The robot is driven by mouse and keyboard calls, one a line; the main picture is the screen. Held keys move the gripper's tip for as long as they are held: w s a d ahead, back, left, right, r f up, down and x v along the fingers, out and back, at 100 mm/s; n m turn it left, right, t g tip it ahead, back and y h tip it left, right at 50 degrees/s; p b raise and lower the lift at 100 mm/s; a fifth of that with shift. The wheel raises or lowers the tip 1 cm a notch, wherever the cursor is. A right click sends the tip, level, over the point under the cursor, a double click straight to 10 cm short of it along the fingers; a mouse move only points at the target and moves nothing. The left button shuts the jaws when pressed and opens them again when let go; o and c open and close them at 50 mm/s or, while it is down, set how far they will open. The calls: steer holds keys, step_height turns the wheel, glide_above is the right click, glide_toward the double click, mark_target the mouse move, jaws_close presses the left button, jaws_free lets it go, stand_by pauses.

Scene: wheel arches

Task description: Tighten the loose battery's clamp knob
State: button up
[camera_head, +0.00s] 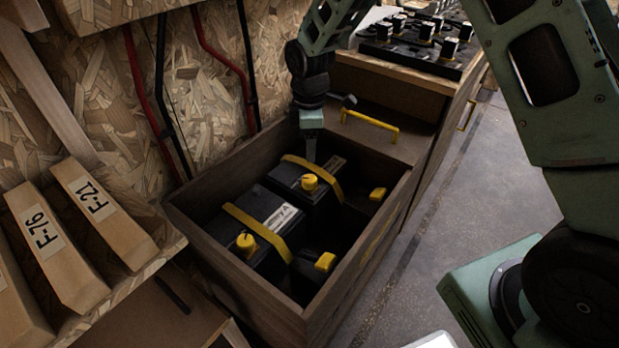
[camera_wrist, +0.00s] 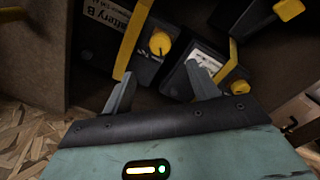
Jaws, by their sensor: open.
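In the head view two dark batteries with yellow straps sit in an open brown box (camera_head: 253,296): the near battery (camera_head: 268,207) and the far battery (camera_head: 321,172). Each has a yellow knob: the near knob (camera_head: 246,243) and the far knob (camera_head: 310,182). My gripper (camera_head: 310,158) points down just above the far battery. In the wrist view my gripper (camera_wrist: 160,70) is open and empty, with a yellow knob (camera_wrist: 160,42) ahead between its fingers, beside a "Battery B" label (camera_wrist: 108,18). A second battery (camera_wrist: 205,72) lies at an angle to the right, its knob (camera_wrist: 237,87) beyond the right finger.
Yellow blocks (camera_head: 377,194) show on the box's right side. A yellow handle (camera_head: 370,125) stands on the brown surface behind the box. A black tray of knobbed parts (camera_head: 420,40) is farther back. Red and black cables run down the left wall; open floor (camera_head: 480,200) lies right.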

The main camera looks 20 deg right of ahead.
mark_target(310, 178)
step_height(310, 178, down, 12)
steer(key=b, duration=0.2)
steer(key=shift+r+b, duration=0.2)
steer(key=shift+b, duration=0.15)
steer(key=c, duration=1)
